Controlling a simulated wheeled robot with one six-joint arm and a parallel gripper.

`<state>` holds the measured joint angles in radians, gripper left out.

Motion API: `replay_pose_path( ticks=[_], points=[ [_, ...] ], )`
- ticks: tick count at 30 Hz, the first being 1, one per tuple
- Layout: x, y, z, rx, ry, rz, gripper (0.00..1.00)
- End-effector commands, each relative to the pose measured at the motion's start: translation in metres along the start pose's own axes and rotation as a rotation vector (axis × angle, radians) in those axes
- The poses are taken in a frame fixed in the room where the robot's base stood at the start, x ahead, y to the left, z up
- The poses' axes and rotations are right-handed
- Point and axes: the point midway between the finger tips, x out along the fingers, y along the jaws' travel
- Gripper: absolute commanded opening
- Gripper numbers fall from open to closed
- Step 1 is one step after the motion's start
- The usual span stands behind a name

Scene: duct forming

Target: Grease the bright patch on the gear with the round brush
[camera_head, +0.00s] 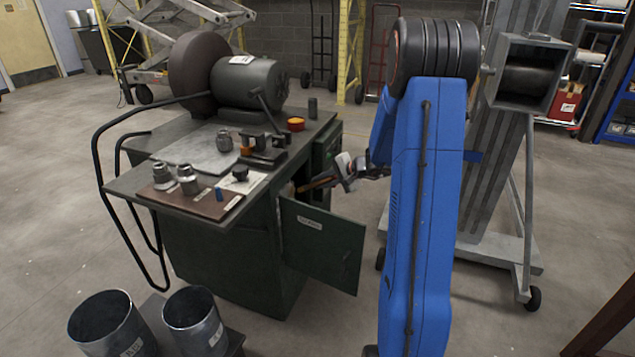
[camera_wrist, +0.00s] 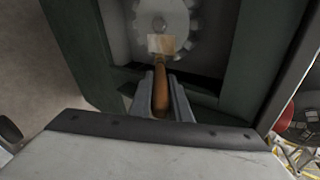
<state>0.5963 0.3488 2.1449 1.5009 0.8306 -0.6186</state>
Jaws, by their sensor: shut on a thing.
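My gripper (camera_head: 345,173) is at the open side of the green machine cabinet (camera_head: 225,255). It is shut on a brush with an orange-brown wooden handle (camera_wrist: 160,95), which points into the cabinet. The brush also shows in the head view (camera_head: 318,182). In the wrist view, the grey toothed gear (camera_wrist: 180,20) lies inside the opening, beyond the brush. A pale tan square (camera_wrist: 160,43) shows at the brush's far end, over the gear. I cannot tell whether it is bristles or the bright patch, nor whether brush and gear touch.
The cabinet door (camera_head: 322,246) hangs open below my gripper. A motor with a big dark wheel (camera_head: 200,75), metal fittings (camera_head: 187,180) and an orange-topped tub (camera_head: 296,124) stand on the cabinet. Two metal buckets (camera_head: 195,320) stand in front. A grey lift column (camera_head: 490,190) is at right.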

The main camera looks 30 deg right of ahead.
Motion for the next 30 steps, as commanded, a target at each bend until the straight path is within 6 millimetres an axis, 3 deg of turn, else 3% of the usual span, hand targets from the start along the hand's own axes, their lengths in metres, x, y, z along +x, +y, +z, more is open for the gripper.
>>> replay_pose_path(
  ticks=[15,30],
  points=[
    [-0.033,0.021,-0.009,0.000,0.002,0.000,0.00],
    [-0.037,0.025,-0.010,0.000,0.001,0.000,0.00]
  ],
)
